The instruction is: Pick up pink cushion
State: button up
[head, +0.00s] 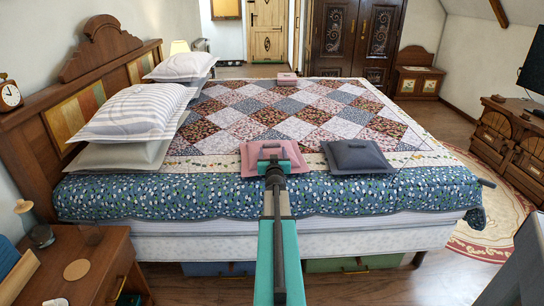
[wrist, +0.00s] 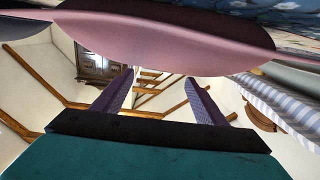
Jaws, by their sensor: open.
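In the wrist view the pink cushion (wrist: 165,38) fills the upper part, close to the fingers. My gripper (wrist: 160,76) is open there, its two fingers spread with nothing seen between them. The fingertips reach the cushion's edge in that picture; I cannot tell whether they touch it.
A dark grey cushion (head: 357,157) lies just right of the pink one on the bed (head: 320,228). Striped pillows (head: 130,115) are at the left by the headboard. A small pink item (head: 287,79) is at the far edge. A wooden nightstand (head: 100,262) stands at near left.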

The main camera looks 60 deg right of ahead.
aim_at(272, 144)
jog(key=shift+x, duration=2.6)
jog(key=shift+c, duration=0.2)
jog(key=shift+w+a, duration=0.1)
grip_shut()
jog(key=shift+r, duration=0.2)
jog(key=shift+r+p, duration=0.3)
jog(key=shift+r, duration=0.3)
jog(key=r, duration=0.1)
jog(key=r+p, duration=0.1)
jog(key=shift+d+r, duration=0.25)
jog(key=shift+d, duration=0.15)
jog(key=s+d+r+p, duration=0.1)
jog(key=d+p, duration=0.6)
jog(key=d, duration=0.8)
jog(key=shift+s, duration=0.45)
